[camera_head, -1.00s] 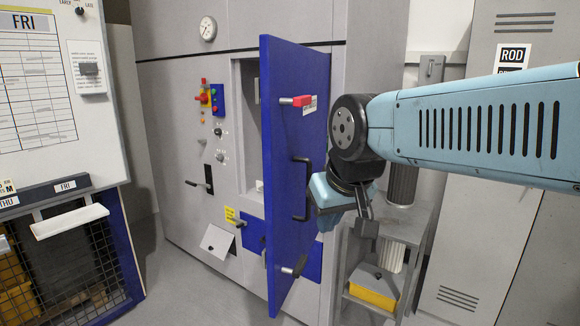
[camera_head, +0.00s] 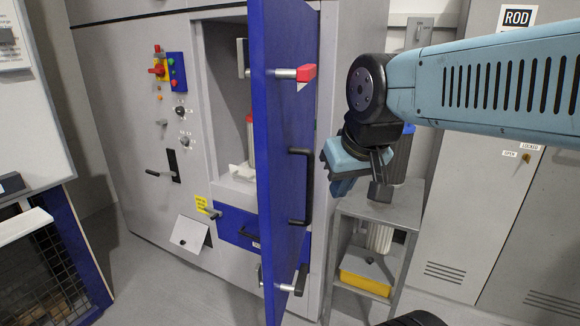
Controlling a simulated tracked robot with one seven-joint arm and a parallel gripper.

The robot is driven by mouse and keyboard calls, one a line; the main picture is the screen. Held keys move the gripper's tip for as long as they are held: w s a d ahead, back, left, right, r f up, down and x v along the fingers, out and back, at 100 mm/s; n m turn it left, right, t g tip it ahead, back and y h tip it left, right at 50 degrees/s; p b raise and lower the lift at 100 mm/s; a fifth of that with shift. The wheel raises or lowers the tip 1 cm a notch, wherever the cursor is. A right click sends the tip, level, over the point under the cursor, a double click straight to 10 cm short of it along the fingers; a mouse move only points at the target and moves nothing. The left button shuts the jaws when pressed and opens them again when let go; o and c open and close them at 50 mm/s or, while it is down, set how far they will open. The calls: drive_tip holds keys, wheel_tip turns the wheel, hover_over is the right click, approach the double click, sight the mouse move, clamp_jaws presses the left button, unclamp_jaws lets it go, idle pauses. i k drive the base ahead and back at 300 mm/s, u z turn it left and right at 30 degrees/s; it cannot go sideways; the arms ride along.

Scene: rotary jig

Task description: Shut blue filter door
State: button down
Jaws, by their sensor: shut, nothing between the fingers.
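The blue filter door (camera_head: 284,130) stands open, swung out from the grey cabinet (camera_head: 120,110) and seen nearly edge-on. It has a black bar handle (camera_head: 307,188), a red-tipped latch lever (camera_head: 305,73) near the top and a black-tipped lever (camera_head: 300,281) near the bottom. Left of the door the cabinet opening (camera_head: 222,60) shows an upright part with a red top (camera_head: 250,128) inside. My gripper (camera_head: 362,190) hangs pointing down, to the right of the door and its handle, seemingly apart from both. Its fingers are shut and empty, partly hidden by the wrist.
A grey stand (camera_head: 380,206) with a yellow bin (camera_head: 366,280) is behind and below my gripper. Grey lockers (camera_head: 470,220) stand at the right. A whiteboard (camera_head: 30,120) and a blue-framed mesh cage (camera_head: 62,250) are at the left. Floor (camera_head: 150,290) is clear before the cabinet.

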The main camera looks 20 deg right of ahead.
sight(283, 34)
drive_tip(key=u, duration=0.1)
drive_tip(key=k, duration=0.9)
drive_tip(key=z, duration=0.3)
